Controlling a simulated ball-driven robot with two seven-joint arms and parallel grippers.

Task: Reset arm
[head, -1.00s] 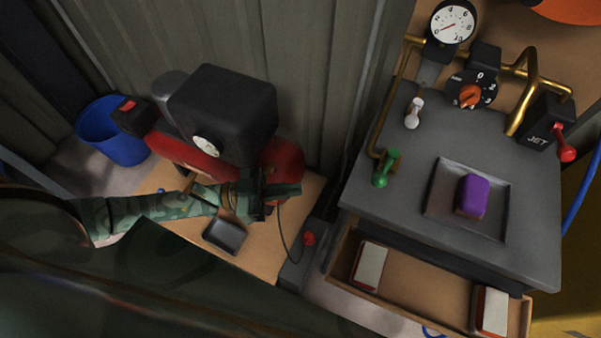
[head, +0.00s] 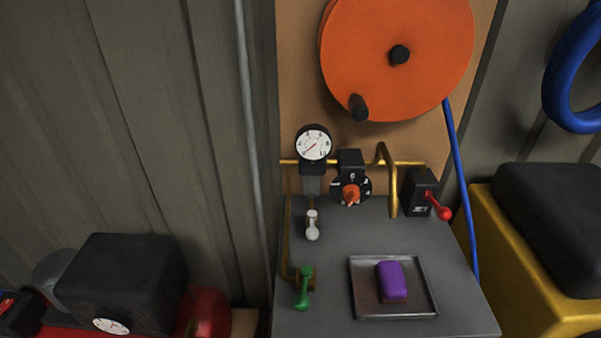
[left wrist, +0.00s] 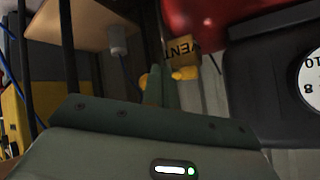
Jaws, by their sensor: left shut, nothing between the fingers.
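My left gripper (left wrist: 157,74) shows only in the left wrist view, its dark green fingers closed together and empty. Yellow pieces (left wrist: 186,73) like a small handle show beside its fingertips, below a tag marked VENT (left wrist: 182,48); I cannot tell if the fingers touch them. A red rounded body (left wrist: 215,15) and a black box with a white gauge (left wrist: 270,75) are close by on the right. In the head view this black box (head: 125,280) is at the lower left. Neither gripper is in the head view; my right gripper is in no view.
An orange reel (head: 430,60) and blue hose (head: 460,190) are behind. A yellow, black-topped unit (head: 510,270) stands right.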

